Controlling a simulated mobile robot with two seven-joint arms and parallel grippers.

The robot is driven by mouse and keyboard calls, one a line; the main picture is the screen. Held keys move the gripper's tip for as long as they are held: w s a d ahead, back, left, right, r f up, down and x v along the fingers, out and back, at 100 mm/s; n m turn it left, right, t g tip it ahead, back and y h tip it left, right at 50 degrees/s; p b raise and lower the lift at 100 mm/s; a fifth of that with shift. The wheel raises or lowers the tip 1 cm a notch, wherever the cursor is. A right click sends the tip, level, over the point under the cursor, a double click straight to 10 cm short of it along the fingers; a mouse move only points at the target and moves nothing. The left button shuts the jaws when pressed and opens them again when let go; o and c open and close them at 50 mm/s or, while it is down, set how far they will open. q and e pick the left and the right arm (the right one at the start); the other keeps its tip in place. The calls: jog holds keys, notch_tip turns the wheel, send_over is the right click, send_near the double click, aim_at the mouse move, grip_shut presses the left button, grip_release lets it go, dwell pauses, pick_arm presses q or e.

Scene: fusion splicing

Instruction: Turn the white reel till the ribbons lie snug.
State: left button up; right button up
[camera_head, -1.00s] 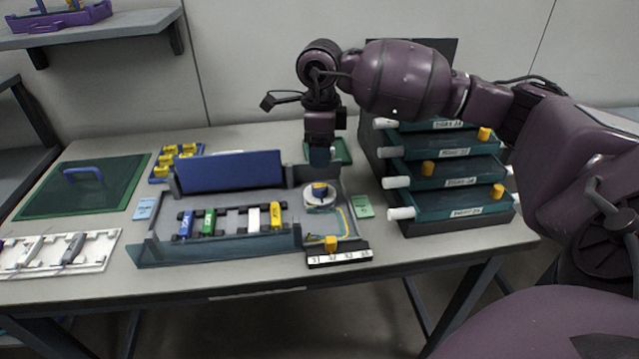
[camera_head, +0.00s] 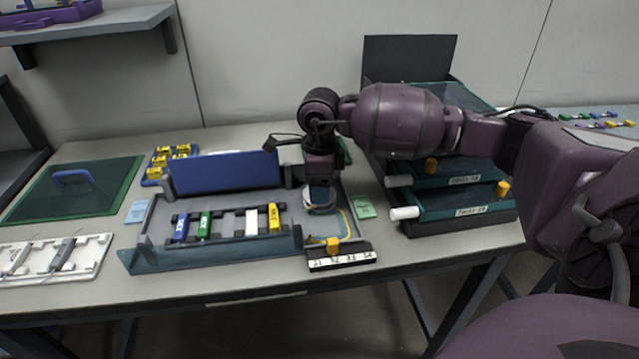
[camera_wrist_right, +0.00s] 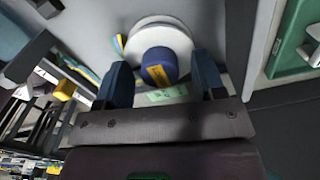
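The white reel (camera_head: 318,208) sits in the right part of the open grey tray (camera_head: 160,222), mostly hidden under my right gripper in the head view. In the right wrist view the white reel (camera_wrist_right: 160,42) shows a blue knob (camera_wrist_right: 158,66) with a yellow mark on top. My right gripper (camera_head: 320,198) points down over the reel. In the wrist view its two blue fingers (camera_wrist_right: 162,82) are apart, with the knob between and just beyond their tips; contact does not show. Yellow and blue ribbons (camera_head: 348,222) run along the tray right of the reel. My left gripper is out of view.
Blue, green, white and yellow blocks (camera_head: 229,225) stand in the tray, with a raised blue panel (camera_head: 224,172) behind. A numbered strip (camera_head: 340,257) with a yellow clip lies at the front. Stacked teal drawers (camera_head: 450,203) stand close on the right.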

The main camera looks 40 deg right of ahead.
jog(key=c, duration=0.9)
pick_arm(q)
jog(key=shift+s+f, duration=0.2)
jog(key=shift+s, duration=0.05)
